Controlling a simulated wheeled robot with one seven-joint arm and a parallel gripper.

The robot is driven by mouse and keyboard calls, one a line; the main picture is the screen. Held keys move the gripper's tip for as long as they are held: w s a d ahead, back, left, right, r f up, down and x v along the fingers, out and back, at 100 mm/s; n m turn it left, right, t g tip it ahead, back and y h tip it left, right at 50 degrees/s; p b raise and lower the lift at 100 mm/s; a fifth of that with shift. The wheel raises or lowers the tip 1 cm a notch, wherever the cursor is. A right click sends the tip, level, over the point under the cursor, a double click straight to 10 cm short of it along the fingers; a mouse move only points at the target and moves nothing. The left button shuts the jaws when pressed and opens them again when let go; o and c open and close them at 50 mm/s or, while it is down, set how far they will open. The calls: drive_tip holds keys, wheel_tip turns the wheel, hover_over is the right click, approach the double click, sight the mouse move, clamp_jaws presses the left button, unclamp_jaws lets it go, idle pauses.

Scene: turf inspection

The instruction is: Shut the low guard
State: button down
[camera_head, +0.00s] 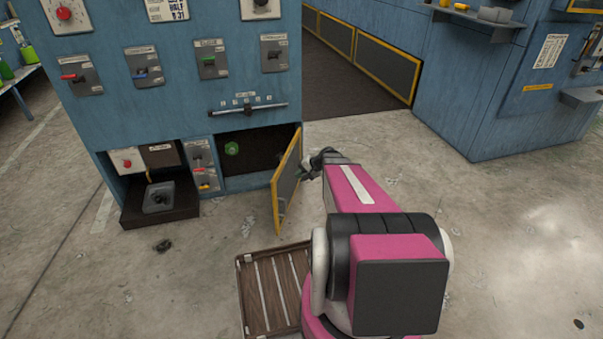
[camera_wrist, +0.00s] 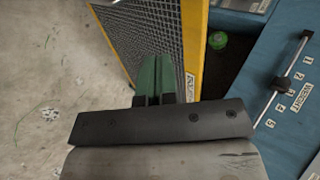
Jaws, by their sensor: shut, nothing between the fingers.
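The low guard (camera_head: 286,181) is a yellow-framed mesh door at the bottom right of the blue cabinet. It stands swung open, out from a dark opening, with its hinge side at the cabinet's right. My gripper (camera_head: 322,160) is at the right, outer face of the guard, partly hidden by my arm. In the wrist view, the guard's mesh and yellow edge (camera_wrist: 191,50) stand just beyond my green fingertips (camera_wrist: 154,72). The fingers are together with nothing between them. I cannot tell whether they touch the mesh.
A green round knob (camera_head: 232,148) sits inside the opening; it also shows in the wrist view (camera_wrist: 217,40). A slider (camera_head: 247,109) is above the opening. A slatted wooden pallet (camera_head: 270,285) lies on the floor in front. Floor between guard and pallet is clear.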

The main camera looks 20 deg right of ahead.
sight(278, 180)
drive_tip(key=x, duration=0.2)
drive_tip(key=r+x, duration=0.1)
drive_tip(key=x, duration=0.2)
drive_tip(key=a+x, duration=0.1)
drive_tip(key=x, duration=0.1)
drive_tip(key=shift+w+a, duration=0.25)
drive_tip(key=shift+w, duration=0.2)
drive_tip(key=shift+w+a, duration=0.3)
drive_tip(key=shift+a, duration=0.15)
